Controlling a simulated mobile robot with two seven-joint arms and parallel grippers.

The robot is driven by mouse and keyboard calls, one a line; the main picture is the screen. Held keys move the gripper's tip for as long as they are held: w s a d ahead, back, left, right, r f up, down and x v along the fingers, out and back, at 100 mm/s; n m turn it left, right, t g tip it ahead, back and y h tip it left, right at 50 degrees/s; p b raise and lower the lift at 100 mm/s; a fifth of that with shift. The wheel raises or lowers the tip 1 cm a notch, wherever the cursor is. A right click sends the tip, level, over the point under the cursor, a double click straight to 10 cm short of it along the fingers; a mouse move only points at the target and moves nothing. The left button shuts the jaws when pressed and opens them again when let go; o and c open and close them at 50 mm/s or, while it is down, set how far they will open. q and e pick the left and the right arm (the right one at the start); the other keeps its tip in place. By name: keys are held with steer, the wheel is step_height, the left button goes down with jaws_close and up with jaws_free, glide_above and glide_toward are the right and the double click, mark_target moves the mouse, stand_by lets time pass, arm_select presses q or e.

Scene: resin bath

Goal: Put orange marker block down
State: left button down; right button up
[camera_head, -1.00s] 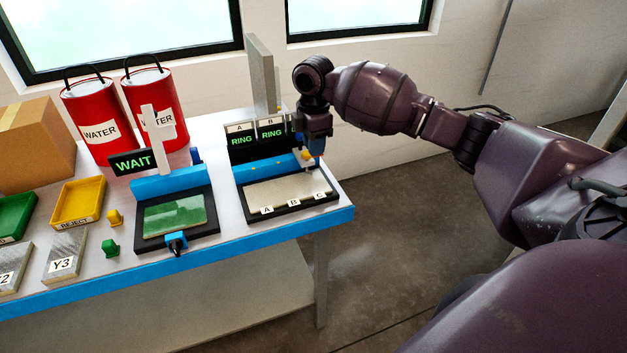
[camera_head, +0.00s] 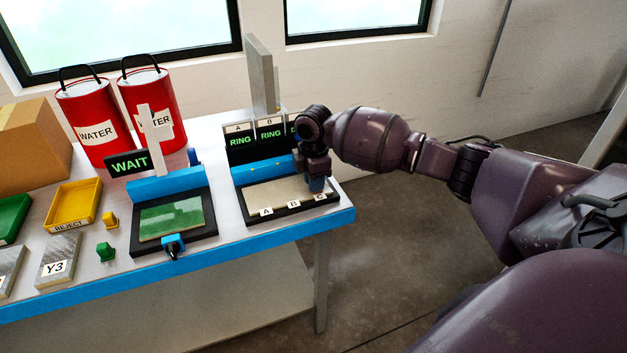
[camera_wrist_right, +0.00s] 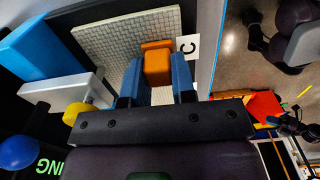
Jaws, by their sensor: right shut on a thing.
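The orange marker block (camera_wrist_right: 157,62) is between the blue fingers of my right gripper (camera_wrist_right: 156,80) in the right wrist view, at the C label (camera_wrist_right: 187,47). The gripper is shut on it. In the head view my right gripper (camera_head: 317,184) is low over the right end of the pale plate (camera_head: 270,193) with the A, B, C labels, and the block is hidden there. I cannot tell whether the block touches the plate.
A screen reading RING (camera_head: 270,135) stands behind the plate. Left of it is a station with a green plate (camera_head: 170,219) and a WAIT sign (camera_head: 130,162). A yellow tray (camera_head: 62,225), a yellow block (camera_head: 110,220) and a green block (camera_head: 105,251) are further left. The table's right edge is close.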

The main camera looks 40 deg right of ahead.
steer(key=o, duration=0.9)
step_height(320, 180, up, 12)
steer(key=p, duration=0.1)
steer(key=shift+p, duration=0.35)
steer(key=shift+r, duration=0.1)
stand_by(0.4)
